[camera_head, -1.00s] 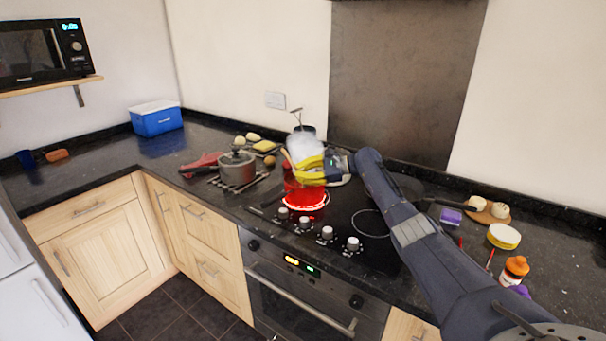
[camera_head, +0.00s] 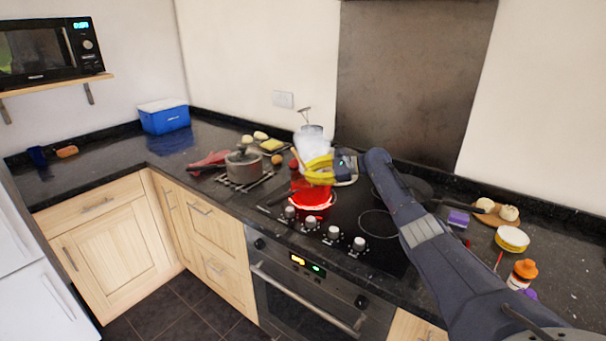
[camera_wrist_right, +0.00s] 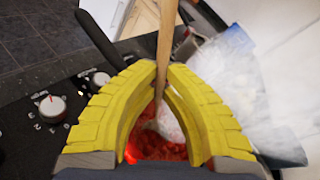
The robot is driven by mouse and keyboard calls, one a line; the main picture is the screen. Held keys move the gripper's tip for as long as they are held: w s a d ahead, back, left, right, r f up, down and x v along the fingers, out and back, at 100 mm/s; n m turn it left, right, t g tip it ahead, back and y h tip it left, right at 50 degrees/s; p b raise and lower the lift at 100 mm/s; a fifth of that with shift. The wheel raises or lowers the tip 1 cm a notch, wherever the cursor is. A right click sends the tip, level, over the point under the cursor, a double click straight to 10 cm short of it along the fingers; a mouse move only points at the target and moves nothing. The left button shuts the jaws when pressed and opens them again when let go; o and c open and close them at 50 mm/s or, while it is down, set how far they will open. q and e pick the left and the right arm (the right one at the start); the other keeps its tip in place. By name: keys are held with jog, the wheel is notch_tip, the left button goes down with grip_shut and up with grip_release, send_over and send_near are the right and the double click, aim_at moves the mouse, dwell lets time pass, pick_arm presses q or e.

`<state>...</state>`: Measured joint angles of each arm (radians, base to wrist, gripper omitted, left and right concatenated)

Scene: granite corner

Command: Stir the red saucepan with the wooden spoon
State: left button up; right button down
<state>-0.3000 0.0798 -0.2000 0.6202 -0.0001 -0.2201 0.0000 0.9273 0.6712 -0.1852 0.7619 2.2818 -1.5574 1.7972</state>
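The red saucepan (camera_head: 310,197) stands on a glowing red ring of the hob, its dark handle pointing left; in the right wrist view the handle (camera_wrist_right: 101,38) is at upper left. My right gripper (camera_head: 316,172), with yellow fingers, is directly over the pan. In the right wrist view its fingers (camera_wrist_right: 165,72) close around the wooden spoon (camera_wrist_right: 168,35). The spoon's shaft runs down between them toward the pan's red inside (camera_wrist_right: 158,140). My left gripper is not in view.
A lidded grey pot (camera_head: 243,166) stands on a rack left of the hob. A dark pan (camera_head: 405,188) sits at the back right of the hob. A board with buns (camera_head: 496,212), a yellow-rimmed tin (camera_head: 512,239) and an orange-capped bottle (camera_head: 523,273) are further right.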

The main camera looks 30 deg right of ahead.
aim_at(296, 154)
jog(key=a+r, duration=0.2)
jog(key=r, duration=0.1)
jog(key=a+r, duration=0.2)
jog(key=r, duration=0.1)
jog(key=s+a+r, duration=0.1)
jog(key=a+r, duration=0.1)
jog(key=a, duration=0.1)
jog(key=shift+s+a+r, duration=0.1)
jog(key=shift+r, duration=0.3)
dwell(2.3)
jog(key=shift+r, duration=0.1)
notch_tip(296, 154, up, 5)
jog(key=shift+f, duration=0.1)
dwell(0.5)
dwell(0.5)
